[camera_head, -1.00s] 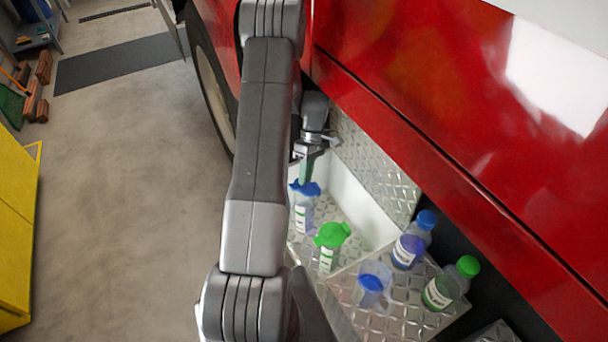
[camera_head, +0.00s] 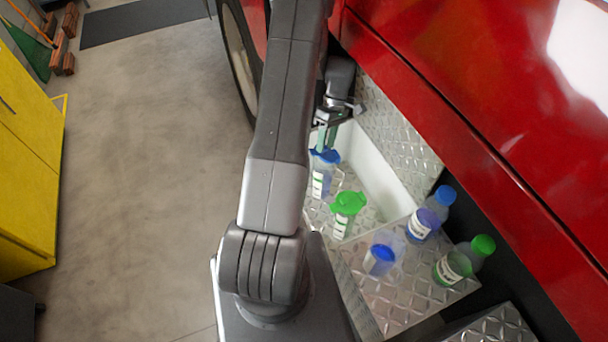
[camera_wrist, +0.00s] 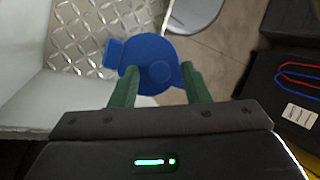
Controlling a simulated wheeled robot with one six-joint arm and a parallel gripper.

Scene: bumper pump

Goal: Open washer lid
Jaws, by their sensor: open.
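The blue lid (camera_head: 325,156) tops a clear, white-labelled container (camera_head: 320,182) that stands in the bumper recess. I take this blue-lidded one to be the washer. In the wrist view the blue lid (camera_wrist: 148,66) is seen from above, with a round raised middle and a tab at its left. My gripper (camera_wrist: 158,85) is open, with one green finger on each side of the lid's near edge. I cannot tell if the fingers touch it. In the head view my gripper (camera_head: 326,140) is just above the lid. A green-lidded container (camera_head: 348,203) stands beside it, its lid down.
A blue-capped bottle (camera_head: 430,215), a green-capped bottle (camera_head: 466,258) and a clear cup with blue in it (camera_head: 380,259) stand on the treadplate ledge (camera_head: 400,312). The red vehicle body (camera_head: 450,90) overhangs on the right. Open floor (camera_head: 150,170) lies left.

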